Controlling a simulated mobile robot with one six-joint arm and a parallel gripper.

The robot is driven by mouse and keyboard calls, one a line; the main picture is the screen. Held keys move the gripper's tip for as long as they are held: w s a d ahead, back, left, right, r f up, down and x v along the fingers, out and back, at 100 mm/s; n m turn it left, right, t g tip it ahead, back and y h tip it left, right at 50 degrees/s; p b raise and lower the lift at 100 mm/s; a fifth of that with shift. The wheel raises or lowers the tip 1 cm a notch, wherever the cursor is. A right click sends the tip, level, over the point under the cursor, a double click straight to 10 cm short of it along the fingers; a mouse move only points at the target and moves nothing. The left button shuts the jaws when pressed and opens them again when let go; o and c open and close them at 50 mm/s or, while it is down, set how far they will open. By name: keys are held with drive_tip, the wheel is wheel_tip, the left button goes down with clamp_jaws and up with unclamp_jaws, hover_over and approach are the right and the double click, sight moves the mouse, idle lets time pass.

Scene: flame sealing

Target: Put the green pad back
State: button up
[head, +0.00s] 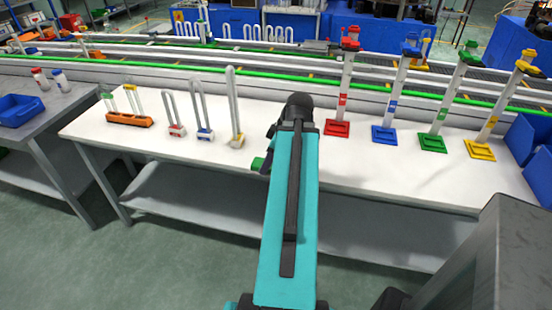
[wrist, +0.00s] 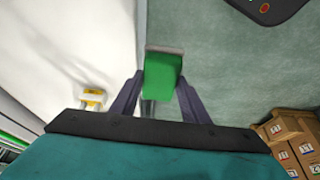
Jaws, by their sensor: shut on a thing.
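My gripper (wrist: 160,95) is shut on a green block (wrist: 163,75), which I take to be the green pad. Its near face is green and its far edge greyish. In the wrist view the block lies across the table's edge line, with floor beyond. A grey, glassy piece (wrist: 148,106) shows below it; I cannot tell whether it is joined to it. In the head view the green block (head: 259,164) shows left of my teal arm, near the table's front edge. My fingers are hidden there by the arm.
On the white table (head: 350,177), U-shaped tubes with red (head: 177,131), blue (head: 205,134) and yellow (head: 237,141) bases stand left. An orange rack (head: 130,120) stands farther left. Tall stands with red (head: 337,128), blue (head: 384,134), green (head: 432,144) and yellow (head: 480,150) bases stand right.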

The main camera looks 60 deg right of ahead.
drive_tip(key=s+d, duration=0.3)
drive_tip(key=s, duration=0.3)
drive_tip(key=shift+s+f+n, duration=0.3)
drive_tip(key=shift+s+f, duration=0.05)
drive_tip(key=shift+f, duration=0.1)
drive_tip(key=shift+d, duration=0.15)
drive_tip(key=w+d+p, duration=0.1)
drive_tip(key=w+d, duration=0.2)
drive_tip(key=w+d+f+p, duration=0.1)
drive_tip(key=w+d, duration=0.3)
drive_tip(key=w+d+p, duration=0.1)
drive_tip(key=w+d, duration=0.3)
drive_tip(key=shift+d+f, duration=0.2)
drive_tip(key=shift+d, duration=0.05)
drive_tip(key=shift+f, duration=0.15)
drive_tip(key=shift+f+p, duration=0.8)
drive_tip(key=shift+f, duration=0.85)
drive_tip(key=shift+f, duration=0.2)
drive_tip(key=o, duration=1)
